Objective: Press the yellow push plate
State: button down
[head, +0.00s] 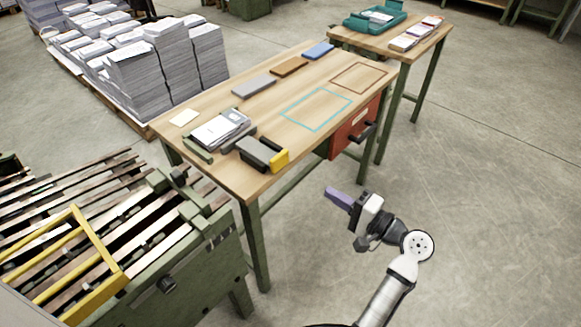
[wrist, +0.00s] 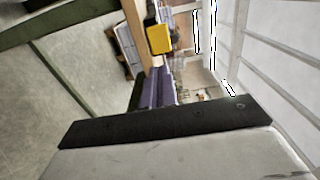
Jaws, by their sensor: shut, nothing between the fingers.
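The yellow push plate (head: 279,160) is on the right end of a dark grey device (head: 257,150) at the front of the wooden table (head: 235,183). In the wrist view the yellow plate (wrist: 160,39) shows beyond the fingertips, at the table's edge. My gripper (head: 336,197) has purple fingers that are shut and empty. It is in front of the table, to the right of the plate and apart from it. In the wrist view the purple fingers (wrist: 158,75) point toward the plate, with a visible gap.
A stapler-like tool with papers (head: 220,130) lies left of the device. Grey, brown and blue blocks line the table's back. A red drawer (head: 352,132) with a dark handle hangs under the table. A green machine with slats (head: 180,270) stands front left. Floor around my arm is clear.

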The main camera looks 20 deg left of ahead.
aim_at(281, 162)
jog(key=shift+a, duration=0.15)
jog(key=p+x, duration=0.2)
jog(key=x, duration=1)
jog(key=shift+w+a, duration=0.15)
jog(key=shift+a, duration=0.2)
jog(key=shift+w+a+p, duration=0.2)
jog(key=shift+a+p, duration=0.1)
jog(key=shift+a, duration=0.2)
jog(key=shift+f, duration=0.1)
jog(key=x, duration=0.3)
jog(key=shift+w+a, duration=0.15)
jog(key=shift+a, duration=0.25)
jog(key=shift+r, duration=0.25)
